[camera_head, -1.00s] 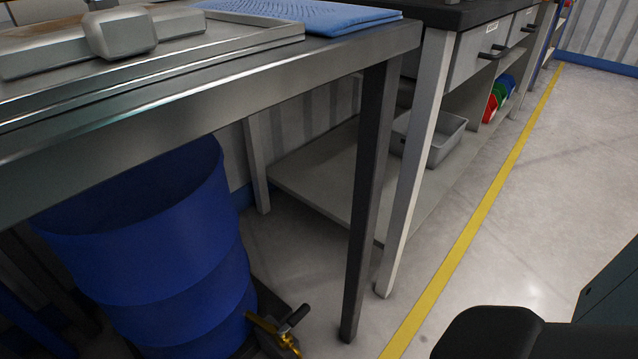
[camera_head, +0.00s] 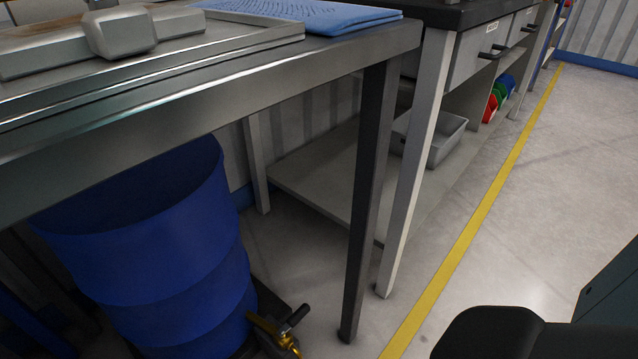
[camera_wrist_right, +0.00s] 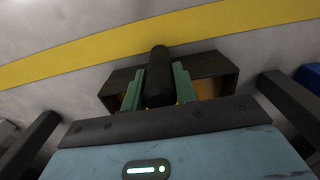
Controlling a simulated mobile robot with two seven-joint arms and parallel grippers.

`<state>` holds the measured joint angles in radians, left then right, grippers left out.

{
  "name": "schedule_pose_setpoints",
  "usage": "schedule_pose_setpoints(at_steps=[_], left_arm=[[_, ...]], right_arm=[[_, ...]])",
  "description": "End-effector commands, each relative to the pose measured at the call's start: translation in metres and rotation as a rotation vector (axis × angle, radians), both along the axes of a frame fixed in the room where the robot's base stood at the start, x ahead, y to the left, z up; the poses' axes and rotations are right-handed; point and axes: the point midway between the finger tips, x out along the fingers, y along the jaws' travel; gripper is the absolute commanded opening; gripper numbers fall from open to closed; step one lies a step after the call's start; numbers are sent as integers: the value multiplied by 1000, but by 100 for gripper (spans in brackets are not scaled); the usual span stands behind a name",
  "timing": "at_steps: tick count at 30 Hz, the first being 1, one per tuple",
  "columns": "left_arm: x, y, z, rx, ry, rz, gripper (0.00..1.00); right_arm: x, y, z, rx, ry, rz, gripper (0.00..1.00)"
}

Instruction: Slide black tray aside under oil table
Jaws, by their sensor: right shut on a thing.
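My right gripper (camera_wrist_right: 160,90) shows only in the right wrist view. Its green fingers are shut on a black rounded bar (camera_wrist_right: 158,65), which looks like a handle. A dark box-like shape (camera_wrist_right: 118,82) with brownish insides lies just behind the fingers; I cannot tell whether it is the tray. In the head view, a dark flat edge (camera_head: 270,303) shows low beside the blue drum (camera_head: 150,250) under the metal table (camera_head: 210,100); it may be the black tray, mostly hidden. My left gripper is in neither view.
A brass tap with a black handle (camera_head: 290,322) sits beside the drum. The table's dark front leg (camera_head: 368,200) stands close to its right. A workbench with a grey bin (camera_head: 445,140) on its shelf stands behind.

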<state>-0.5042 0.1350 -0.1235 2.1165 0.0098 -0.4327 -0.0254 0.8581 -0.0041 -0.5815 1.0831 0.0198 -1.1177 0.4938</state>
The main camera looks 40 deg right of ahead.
Motion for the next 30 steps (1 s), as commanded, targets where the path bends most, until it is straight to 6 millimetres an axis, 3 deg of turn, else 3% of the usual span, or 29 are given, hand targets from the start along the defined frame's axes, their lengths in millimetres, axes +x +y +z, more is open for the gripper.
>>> schedule_pose_setpoints(at_steps=[22,30], left_arm=[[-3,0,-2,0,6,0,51],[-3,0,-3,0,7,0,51]], right_arm=[[-3,33,0,2,1,1,9],[-3,37,0,2,1,1,9]])
